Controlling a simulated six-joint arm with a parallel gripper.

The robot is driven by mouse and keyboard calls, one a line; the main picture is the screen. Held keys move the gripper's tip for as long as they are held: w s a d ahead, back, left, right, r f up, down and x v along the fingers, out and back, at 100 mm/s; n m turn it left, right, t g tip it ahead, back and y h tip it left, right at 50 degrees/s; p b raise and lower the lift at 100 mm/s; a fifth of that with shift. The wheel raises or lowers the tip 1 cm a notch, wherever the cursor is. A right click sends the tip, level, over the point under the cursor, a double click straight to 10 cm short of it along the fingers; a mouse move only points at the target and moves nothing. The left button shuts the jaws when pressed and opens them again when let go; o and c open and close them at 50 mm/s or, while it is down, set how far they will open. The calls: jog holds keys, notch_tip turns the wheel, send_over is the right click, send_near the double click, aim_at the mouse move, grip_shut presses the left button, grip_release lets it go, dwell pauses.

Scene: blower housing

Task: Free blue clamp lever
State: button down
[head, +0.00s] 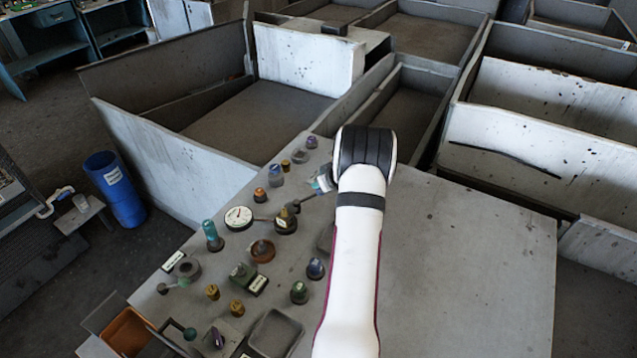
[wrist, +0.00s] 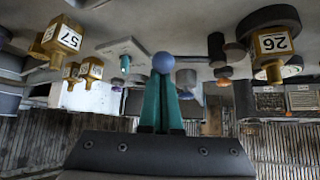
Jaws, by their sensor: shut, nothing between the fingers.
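In the wrist view a small blue ball-shaped knob (wrist: 163,62) shows right at the tips of my gripper (wrist: 162,80); it looks like the end of the blue clamp lever. The teal fingers are closed together with nothing between them. I cannot tell whether they touch the knob, and the lever's shaft and pivot are not clear. In the head view my gripper (head: 325,181) is partly hidden by my white arm, low over the panel.
The grey panel (head: 470,250) is bare on the right. Its left side holds a white dial (head: 238,217), a green-topped post (head: 211,235) and several knobs. Brass blocks marked 57 (wrist: 63,38) and 26 (wrist: 272,44) flank the fingers. Empty bins surround the panel's far side.

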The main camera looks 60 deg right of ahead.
jog(key=shift+s+a, duration=0.1)
jog(key=shift+s, duration=0.1)
jog(key=shift+s+a, duration=0.95)
jog(key=shift+a, duration=0.05)
jog(key=shift+s+a, duration=0.25)
jog(key=shift+a, duration=0.3)
jog(key=shift+s+a, duration=0.25)
jog(key=shift+a, duration=0.3)
jog(key=shift+a+f, duration=0.1)
jog(key=shift+a, duration=0.1)
jog(key=shift+d, duration=0.1)
